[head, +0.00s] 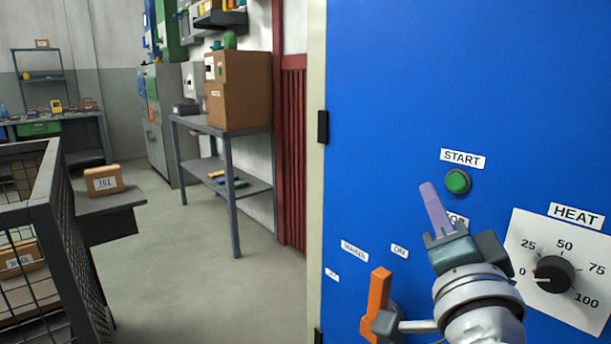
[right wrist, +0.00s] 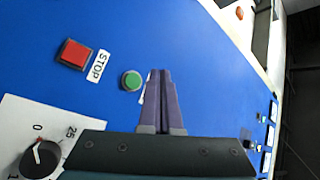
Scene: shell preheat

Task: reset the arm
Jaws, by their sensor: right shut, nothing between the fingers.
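My right gripper (head: 430,192) is in front of the blue panel (head: 400,60), shut and empty, with its purple fingers together and pointing up. In the head view its tip is left of and slightly below the green START button (head: 457,181). The right wrist view shows the same shut fingers (right wrist: 159,75) beside the green button (right wrist: 132,80); I cannot tell the gap to the panel. My left gripper is not in view.
A black HEAT knob (head: 554,274) sits right of my right gripper. An orange MAINS handle (head: 379,298) is below left. The red STOP button (right wrist: 74,54) shows in the right wrist view. A table (head: 200,124) with a cardboard box (head: 240,92) stands left, beyond open floor.

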